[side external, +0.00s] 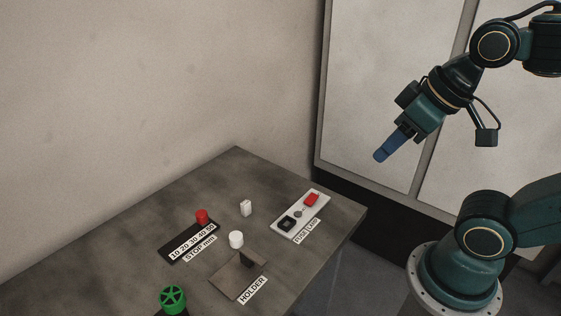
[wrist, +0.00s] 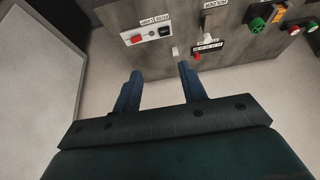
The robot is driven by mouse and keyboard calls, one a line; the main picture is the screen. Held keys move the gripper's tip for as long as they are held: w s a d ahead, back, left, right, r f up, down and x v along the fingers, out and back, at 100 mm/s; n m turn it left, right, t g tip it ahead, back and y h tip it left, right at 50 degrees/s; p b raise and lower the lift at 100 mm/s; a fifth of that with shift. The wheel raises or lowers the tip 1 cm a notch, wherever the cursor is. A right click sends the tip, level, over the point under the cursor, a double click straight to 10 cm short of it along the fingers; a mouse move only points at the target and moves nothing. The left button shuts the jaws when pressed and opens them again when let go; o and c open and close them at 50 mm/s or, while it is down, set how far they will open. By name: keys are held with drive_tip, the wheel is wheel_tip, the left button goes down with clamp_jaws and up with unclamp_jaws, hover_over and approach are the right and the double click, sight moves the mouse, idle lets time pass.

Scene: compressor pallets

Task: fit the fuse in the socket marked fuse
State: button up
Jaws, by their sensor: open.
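A small white upright block (side external: 246,208), which looks like the fuse, stands loose on the table. It also shows in the wrist view (wrist: 175,52), beyond my fingertips. A pale panel (side external: 299,224) carries a black square socket (side external: 287,223) at its near end, beside the word FUSE on the label (side external: 306,231). The socket also shows in the wrist view (wrist: 165,31). A red part (side external: 311,199) sits at the panel's LAMP end. My gripper (side external: 381,156) is open and empty, high up to the right of the table. Its two blue fingers are apart in the wrist view (wrist: 160,70).
A red knob (side external: 202,216) stands by a dark minutes scale (side external: 189,243). A white cylinder (side external: 236,239) stands near the HOLDER plate (side external: 236,277). A green handwheel (side external: 172,298) is at the front. The wrist view also shows an orange part (wrist: 278,14). The far table top is clear.

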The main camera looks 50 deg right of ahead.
drive_tip(key=n+g+y, duration=0.5)
drive_tip(key=n+g, duration=0.1)
drive_tip(key=n, duration=1.2)
hover_over(247, 201)
drive_tip(key=d, duration=0.5)
wheel_tip(247, 201, down, 18)
drive_tip(key=shift+d, duration=0.1)
drive_tip(key=shift+h, duration=0.3)
drive_tip(key=shift+x, duration=4.3)
drive_tip(key=shift+w, duration=0.2)
